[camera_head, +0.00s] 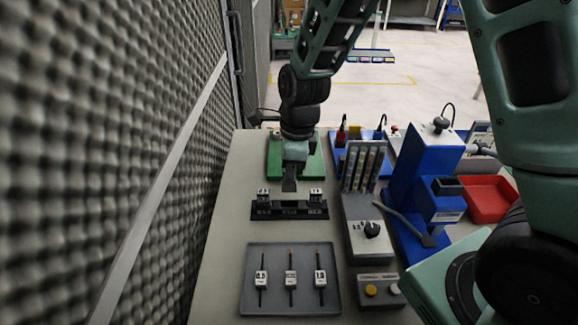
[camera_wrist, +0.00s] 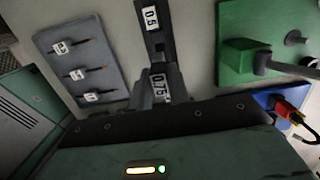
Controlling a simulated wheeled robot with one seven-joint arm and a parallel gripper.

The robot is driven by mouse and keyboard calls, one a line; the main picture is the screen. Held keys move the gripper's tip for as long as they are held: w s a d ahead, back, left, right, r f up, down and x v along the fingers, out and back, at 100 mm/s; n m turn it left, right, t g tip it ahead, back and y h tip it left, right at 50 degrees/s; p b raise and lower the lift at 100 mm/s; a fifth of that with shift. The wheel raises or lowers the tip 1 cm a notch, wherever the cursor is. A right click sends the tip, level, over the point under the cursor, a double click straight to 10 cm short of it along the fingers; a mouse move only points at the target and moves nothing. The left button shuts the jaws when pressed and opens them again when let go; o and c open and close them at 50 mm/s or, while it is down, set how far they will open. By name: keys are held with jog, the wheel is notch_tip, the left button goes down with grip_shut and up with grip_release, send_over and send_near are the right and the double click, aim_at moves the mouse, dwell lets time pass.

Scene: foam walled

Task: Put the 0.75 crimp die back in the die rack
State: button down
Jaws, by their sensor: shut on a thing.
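The die rack (camera_head: 289,210) is a black bar lying across the bench, with a white-labelled die near its left end (camera_head: 262,196) and another near its right end (camera_head: 316,196). My gripper (camera_head: 289,187) points down over the rack's middle, between these two dies. In the wrist view my gripper (camera_wrist: 158,92) is shut on the 0.75 crimp die (camera_wrist: 160,88), whose label shows between the fingers. The die labelled 0.5 (camera_wrist: 150,18) stands on the rack beyond it. The held die's lower end is hidden, so I cannot tell whether it touches the rack.
A grey tray (camera_head: 250,296) with three labelled tools lies in front of the rack. A green fixture (camera_head: 274,160) stands behind. A grey control box (camera_head: 365,240) and a blue press (camera_head: 405,190) stand to the right. A foam wall (camera_head: 110,150) closes the left side.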

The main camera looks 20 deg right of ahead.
aim_at(290, 191)
jog(key=shift+r+p, duration=0.15)
jog(key=shift+p, duration=0.25)
jog(key=shift+f+b, duration=1.35)
jog(key=shift+f, duration=1)
jog(key=shift+f+b, duration=0.55)
jog(key=shift+f, duration=0.75)
jog(key=c, duration=1.3)
grip_release()
jog(key=shift+o, duration=0.2)
notch_tip(290, 191, up, 17)
jog(key=d, duration=0.2)
jog(key=shift+s+r, duration=0.15)
jog(key=shift+s, duration=0.25)
